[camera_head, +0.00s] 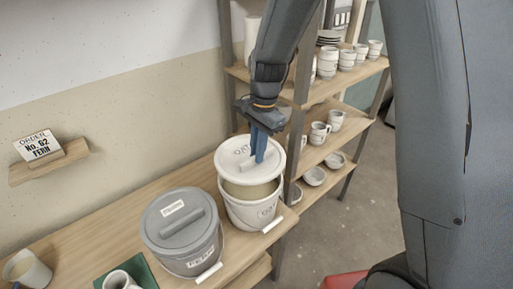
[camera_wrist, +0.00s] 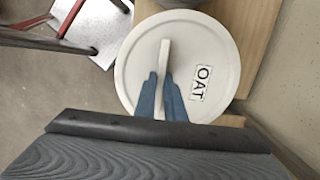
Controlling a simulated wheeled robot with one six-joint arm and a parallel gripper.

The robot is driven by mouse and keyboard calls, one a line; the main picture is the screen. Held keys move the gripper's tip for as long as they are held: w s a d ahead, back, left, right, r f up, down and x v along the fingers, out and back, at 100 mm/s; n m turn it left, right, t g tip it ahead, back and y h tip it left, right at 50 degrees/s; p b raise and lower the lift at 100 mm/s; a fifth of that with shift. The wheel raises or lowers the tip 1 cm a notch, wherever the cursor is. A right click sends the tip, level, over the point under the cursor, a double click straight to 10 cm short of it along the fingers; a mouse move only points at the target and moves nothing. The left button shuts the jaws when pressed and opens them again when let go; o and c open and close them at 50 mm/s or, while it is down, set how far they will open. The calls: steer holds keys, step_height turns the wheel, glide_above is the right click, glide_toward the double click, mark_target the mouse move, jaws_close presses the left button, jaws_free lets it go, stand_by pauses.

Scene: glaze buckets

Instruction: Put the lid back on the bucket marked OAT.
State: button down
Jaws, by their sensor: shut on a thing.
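My gripper (camera_head: 259,158) is shut on the upright handle of a round cream lid (camera_head: 232,157). In the wrist view the lid (camera_wrist: 205,45) carries a label reading OAT, and my blue fingers (camera_wrist: 161,77) pinch its handle from both sides. The cream bucket (camera_head: 240,211), with a label on its front that looks like OAT, stands on the wooden bench below the lid. The bucket's inside shows at the front between lid and rim, so the lid is above it, not seated. The lid hides the rear of the bucket's rim.
A grey bucket (camera_head: 183,245) marked FERN, with its grey lid on, stands close to the left. Cups stand at the bench's lower left, one on a green mat (camera_head: 143,270). A shelf (camera_head: 330,93) of pottery stands just right of the bucket.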

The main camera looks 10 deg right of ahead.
steer(key=shift+f+b, duration=1.6)
steer(key=shift+f, duration=0.3)
steer(key=shift+f+b, duration=0.3)
steer(key=shift+f, duration=0.7)
steer(key=shift+p, duration=0.35)
steer(key=shift+f+p, duration=0.3)
steer(key=shift+f, duration=0.55)
stand_by(0.4)
steer(key=c, duration=1.3)
jaws_free()
steer(key=shift+r, duration=0.2)
